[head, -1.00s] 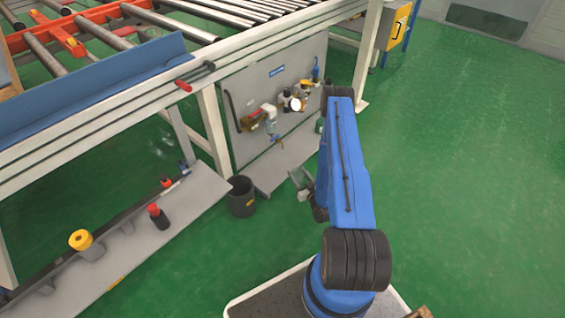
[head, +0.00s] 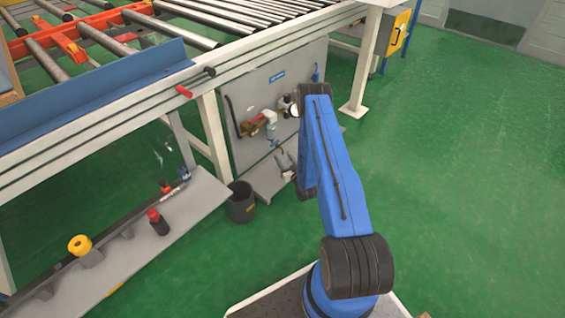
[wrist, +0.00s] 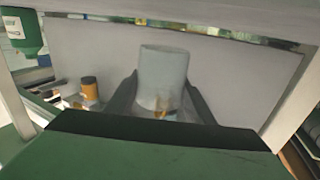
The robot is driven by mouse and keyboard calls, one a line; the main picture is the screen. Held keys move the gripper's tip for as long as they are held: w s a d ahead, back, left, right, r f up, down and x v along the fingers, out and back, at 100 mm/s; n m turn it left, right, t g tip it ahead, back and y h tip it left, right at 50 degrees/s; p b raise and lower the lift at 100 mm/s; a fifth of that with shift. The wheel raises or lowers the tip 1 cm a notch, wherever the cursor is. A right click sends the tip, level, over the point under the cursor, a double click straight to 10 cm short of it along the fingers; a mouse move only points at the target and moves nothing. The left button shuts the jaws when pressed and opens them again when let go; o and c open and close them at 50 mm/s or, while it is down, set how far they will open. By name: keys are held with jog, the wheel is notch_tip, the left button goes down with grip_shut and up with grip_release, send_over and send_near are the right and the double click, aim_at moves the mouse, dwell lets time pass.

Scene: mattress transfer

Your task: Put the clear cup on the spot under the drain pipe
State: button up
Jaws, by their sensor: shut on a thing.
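The clear cup (wrist: 163,77) is a pale, see-through cylinder, upright in the middle of the wrist view. My gripper (wrist: 161,88) has its two dark fingers on either side of it, shut on it. In the head view my gripper (head: 286,163) is low in front of the grey panel, above a grey ledge. The cup cannot be made out there. The drain pipe (head: 268,121), with brass and red fittings, is on the panel; a small outlet (head: 277,146) hangs below it, just left of my gripper. The spot under it cannot be made out.
A black bucket (head: 241,203) stands on the floor left of the grey ledge (head: 262,186). A low shelf (head: 190,208) carries a red-capped bottle (head: 157,221) and a yellow roll (head: 80,244). The white frame leg (head: 214,135) is nearby. Green floor on the right is clear.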

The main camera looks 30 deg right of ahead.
jog(key=shift+w, duration=0.45)
jog(key=shift+w+f, duration=0.1)
jog(key=shift+f, duration=1.65)
jog(key=shift+f, duration=0.1)
jog(key=o, duration=1.1)
jog(key=shift+o, duration=0.2)
jog(key=s, duration=1.2)
jog(key=shift+a, duration=0.25)
jog(key=shift+s, duration=0.1)
